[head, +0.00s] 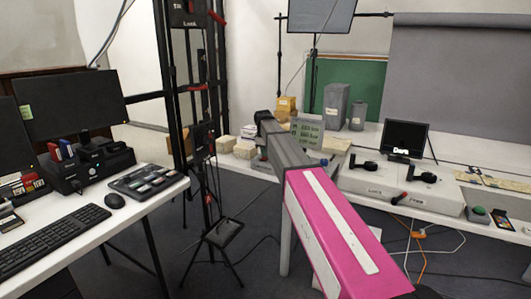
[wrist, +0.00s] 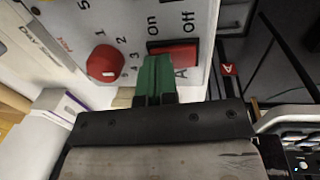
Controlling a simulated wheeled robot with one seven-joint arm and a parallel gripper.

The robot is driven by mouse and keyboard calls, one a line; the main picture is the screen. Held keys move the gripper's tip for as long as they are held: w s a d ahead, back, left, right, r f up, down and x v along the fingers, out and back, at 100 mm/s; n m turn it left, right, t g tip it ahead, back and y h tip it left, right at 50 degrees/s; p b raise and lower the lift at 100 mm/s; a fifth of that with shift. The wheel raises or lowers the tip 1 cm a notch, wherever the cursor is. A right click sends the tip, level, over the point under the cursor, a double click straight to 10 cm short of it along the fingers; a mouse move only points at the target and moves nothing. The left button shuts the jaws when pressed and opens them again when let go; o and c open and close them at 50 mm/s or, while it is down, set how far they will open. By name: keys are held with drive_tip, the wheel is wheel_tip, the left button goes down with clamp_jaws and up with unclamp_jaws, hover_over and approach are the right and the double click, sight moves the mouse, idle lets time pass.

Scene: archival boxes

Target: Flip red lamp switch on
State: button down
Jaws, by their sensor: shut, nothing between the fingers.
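In the wrist view, a red rocker switch (wrist: 180,52) sits in a dark frame on a white panel (wrist: 130,20). The panel is printed "On" and "Off" beside the switch and "A" at its other side. My gripper (wrist: 157,60) has green fingers, shut together and empty. Its tips overlap the lower left part of the switch in the picture; I cannot tell whether they touch it. Which way the rocker is tipped is not clear. In the head view my pink and grey arm reaches away, and its fingers and the switch cannot be made out.
A round red knob (wrist: 105,63) with numbers is on the same panel, left of the switch. In the head view, a black stand (head: 207,150) rises left of my arm, a desk with a keyboard (head: 50,240) is at left, and a white bench with a small monitor (head: 406,139) is at right.

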drive_tip(key=shift+s+f, duration=0.1)
drive_tip(key=shift+f, duration=0.05)
drive_tip(key=shift+s+a+r, duration=0.2)
drive_tip(key=shift+s+a, duration=0.2)
drive_tip(key=shift+s, duration=0.15)
idle(0.4)
wheel_tip(320, 180, up, 14)
drive_tip(key=s, duration=0.1)
drive_tip(key=shift+s+a, duration=0.35)
drive_tip(key=shift+a, duration=0.1)
